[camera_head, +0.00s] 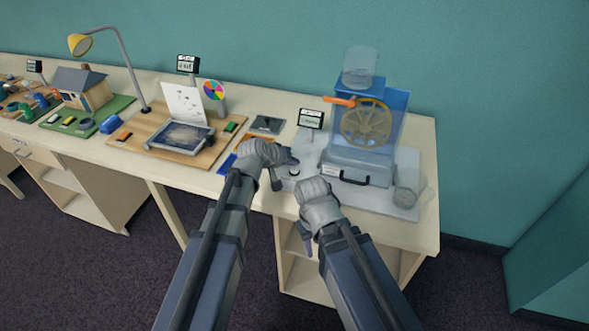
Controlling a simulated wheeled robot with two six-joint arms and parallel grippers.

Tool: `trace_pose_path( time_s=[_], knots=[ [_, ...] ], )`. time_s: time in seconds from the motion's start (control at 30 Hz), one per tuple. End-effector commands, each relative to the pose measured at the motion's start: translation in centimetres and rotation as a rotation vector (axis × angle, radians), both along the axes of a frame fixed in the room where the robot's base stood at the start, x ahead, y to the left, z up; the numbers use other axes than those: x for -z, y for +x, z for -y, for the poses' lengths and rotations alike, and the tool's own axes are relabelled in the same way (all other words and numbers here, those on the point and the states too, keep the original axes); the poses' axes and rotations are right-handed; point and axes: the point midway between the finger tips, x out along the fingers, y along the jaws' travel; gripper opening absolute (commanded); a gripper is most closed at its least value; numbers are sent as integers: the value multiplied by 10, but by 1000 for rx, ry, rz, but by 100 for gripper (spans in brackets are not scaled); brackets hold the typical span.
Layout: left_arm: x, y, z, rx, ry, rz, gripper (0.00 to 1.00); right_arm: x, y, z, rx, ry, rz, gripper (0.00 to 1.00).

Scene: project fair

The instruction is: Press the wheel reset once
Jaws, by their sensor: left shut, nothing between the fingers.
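The wheel exhibit is a tan spoked wheel (366,124) in a clear blue housing (396,106) on a blue-grey base at the right of the table. A small round pale knob with a dark rim (295,171), perhaps the reset button, sits on the light grey board (372,200) left of the base. My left gripper (279,181) is shut and empty, pointing down just left of this knob; I cannot tell whether they touch. My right gripper (307,242) hangs at the table's front edge; its fingers are too small and overlapped to read.
A drawer with a black handle (354,178) is in the base, with an orange lever (339,101) above. A grey round object (404,197) stands at the board's right. A sign (311,118) stands behind my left gripper. Other exhibits fill the left.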

Motion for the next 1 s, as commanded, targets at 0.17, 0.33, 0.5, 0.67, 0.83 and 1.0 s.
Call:
trace_pose_path(
  time_s=[0.17,0.33,0.5,0.67,0.83,1.0],
  knots=[
    [0,0,0,0,0,0,0,0,0,0,0,0,0,42],
    [0,0,0,0,0,0,0,0,0,0,0,0,0,42],
    [3,0,0,0,0,0,0,3,0,0,0,0,0,42],
    [8,0,0,0,0,0,0,9,0,0,0,0,0,42],
    [8,0,0,0,0,0,0,8,0,0,0,0,0,42],
    [8,0,0,0,0,0,0,8,0,0,0,0,0,42]
  ],
)
